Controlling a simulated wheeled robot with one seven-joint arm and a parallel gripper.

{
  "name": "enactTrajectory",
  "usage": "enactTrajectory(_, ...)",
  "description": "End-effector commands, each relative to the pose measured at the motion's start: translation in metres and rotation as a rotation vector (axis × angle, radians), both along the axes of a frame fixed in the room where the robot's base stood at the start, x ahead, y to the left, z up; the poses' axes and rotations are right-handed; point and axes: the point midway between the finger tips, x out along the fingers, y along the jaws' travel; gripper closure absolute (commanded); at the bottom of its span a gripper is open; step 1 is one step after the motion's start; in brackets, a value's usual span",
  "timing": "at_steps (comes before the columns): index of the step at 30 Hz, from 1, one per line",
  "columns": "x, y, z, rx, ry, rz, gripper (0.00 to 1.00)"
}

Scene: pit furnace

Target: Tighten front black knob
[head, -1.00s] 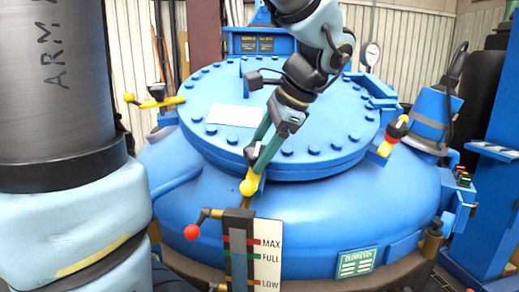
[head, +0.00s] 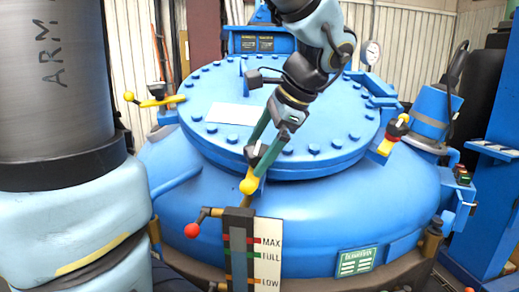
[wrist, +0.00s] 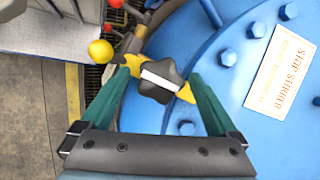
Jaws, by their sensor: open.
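The front black knob (wrist: 160,84) is star-shaped with a white stripe across its top. It sits on a yellow clamp arm (wrist: 186,93) that ends in a yellow ball (wrist: 101,50). In the head view the ball (head: 249,186) hangs at the front edge of the blue lid (head: 285,110). My gripper (wrist: 163,82) is open, its green fingers on either side of the knob. I cannot tell whether they touch it. In the head view my gripper (head: 263,150) reaches down to the knob, which is partly hidden there.
Two more yellow clamps stand at the lid's left (head: 157,101) and right (head: 395,134). A level gauge (head: 240,250) with a red-ball handle (head: 192,231) stands in front. Raised bolts (head: 233,138) ring the lid. A white label (wrist: 281,72) lies on it.

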Motion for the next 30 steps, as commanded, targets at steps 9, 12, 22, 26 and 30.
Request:
enactTrajectory(9,-0.007,-0.011,0.019,-0.003,-0.003,-0.001,0.05)
enactTrajectory(12,-0.013,-0.02,0.036,-0.004,-0.005,-0.003,0.05)
enactTrajectory(22,-0.032,-0.042,0.082,-0.002,-0.001,-0.001,0.05)
enactTrajectory(26,-0.035,-0.045,0.09,-0.001,0.0,0.0,0.05)
enactTrajectory(30,-0.036,-0.046,0.091,0.0,0.001,0.0,0.05)
